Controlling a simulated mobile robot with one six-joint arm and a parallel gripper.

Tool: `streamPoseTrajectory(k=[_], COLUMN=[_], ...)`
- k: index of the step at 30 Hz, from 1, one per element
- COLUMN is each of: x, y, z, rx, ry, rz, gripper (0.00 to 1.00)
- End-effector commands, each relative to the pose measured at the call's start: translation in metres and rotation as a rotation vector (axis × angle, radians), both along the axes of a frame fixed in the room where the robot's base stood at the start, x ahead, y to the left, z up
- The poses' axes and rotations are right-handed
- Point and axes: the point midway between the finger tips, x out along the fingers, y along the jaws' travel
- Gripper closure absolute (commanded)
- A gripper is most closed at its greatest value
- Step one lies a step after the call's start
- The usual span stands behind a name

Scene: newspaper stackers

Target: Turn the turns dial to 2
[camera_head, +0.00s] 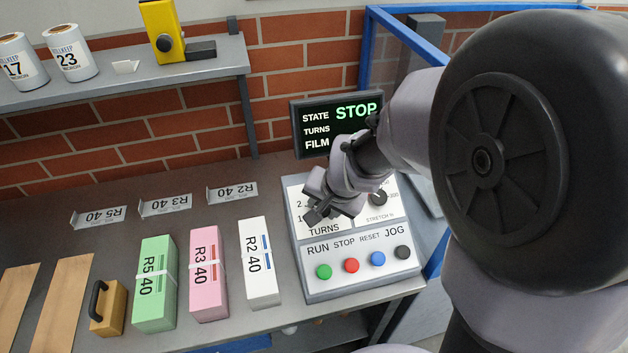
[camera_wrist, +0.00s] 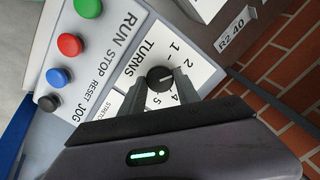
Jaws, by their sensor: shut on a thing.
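The turns dial (camera_wrist: 160,78) is a round black knob on the white TURNS plate of the control panel. The numbers 1, 2, 4 and 5 show around it in the wrist view. Its pale pointer mark points roughly right, near the 2 side; the exact setting is hard to read. My gripper (camera_wrist: 160,92) is shut on the dial, with one finger on each side of it. In the head view my gripper (camera_head: 316,216) reaches down to the panel and hides the dial.
The panel has green (camera_head: 323,271), red (camera_head: 351,265), blue (camera_head: 377,259) and black (camera_head: 403,252) buttons below. A screen (camera_head: 318,127) behind reads STOP. The STRETCH knob (camera_head: 379,198) is close to my wrist. A white block (camera_head: 259,262) stands left of the panel.

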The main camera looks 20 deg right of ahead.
Motion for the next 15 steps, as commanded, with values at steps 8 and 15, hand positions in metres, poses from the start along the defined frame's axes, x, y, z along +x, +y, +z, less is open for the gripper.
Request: streamPoseTrajectory(k=[8,15], x=[-0.0002,-0.002], y=[0.0001,-0.0003], z=[-0.0002,0.0062], rx=[0.0,0.0], ry=[0.0,0.0], rz=[-0.001,-0.001], gripper=[0.4,0.4])
